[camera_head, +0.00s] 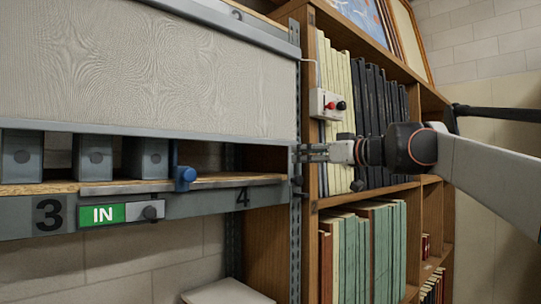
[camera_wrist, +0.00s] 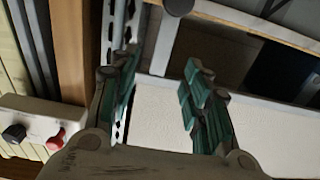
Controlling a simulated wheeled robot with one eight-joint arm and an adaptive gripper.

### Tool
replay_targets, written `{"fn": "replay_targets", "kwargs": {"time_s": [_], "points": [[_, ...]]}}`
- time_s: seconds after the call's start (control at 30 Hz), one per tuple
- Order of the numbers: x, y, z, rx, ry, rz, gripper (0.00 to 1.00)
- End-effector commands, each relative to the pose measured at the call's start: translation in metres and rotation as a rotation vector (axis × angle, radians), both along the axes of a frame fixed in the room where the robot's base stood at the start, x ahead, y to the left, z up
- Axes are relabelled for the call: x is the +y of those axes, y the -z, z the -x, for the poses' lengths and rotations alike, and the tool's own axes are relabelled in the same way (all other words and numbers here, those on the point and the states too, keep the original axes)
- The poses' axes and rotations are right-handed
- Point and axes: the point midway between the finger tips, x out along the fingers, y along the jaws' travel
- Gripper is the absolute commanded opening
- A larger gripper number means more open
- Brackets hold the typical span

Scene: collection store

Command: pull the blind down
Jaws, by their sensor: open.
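The blind (camera_head: 150,75) is a pale fabric sheet in front of the upper left shelf, partly lowered, with a grey bottom rail (camera_head: 130,129). Boxes show below it. My gripper (camera_head: 300,153) is open beside the rail's right end, by the upright post. In the wrist view my gripper's (camera_wrist: 162,65) green-padded fingers are apart, with the pale blind (camera_wrist: 265,145) behind and to the right. The rail (camera_wrist: 250,107) crosses behind the fingers. I cannot tell whether either finger touches it.
A perforated metal post (camera_head: 296,220) and wooden bookcase (camera_head: 312,180) stand close to my gripper. A switch box (camera_head: 322,104) with red and black knobs is just above.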

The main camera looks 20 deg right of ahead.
Motion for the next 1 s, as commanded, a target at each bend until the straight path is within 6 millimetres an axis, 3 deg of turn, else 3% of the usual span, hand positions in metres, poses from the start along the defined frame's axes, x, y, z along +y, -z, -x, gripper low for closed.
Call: {"fn": "replay_targets", "kwargs": {"time_s": [1.0], "points": [[-0.021, 0.000, 0.063, 0.000, 0.001, 0.000, 0.44]]}}
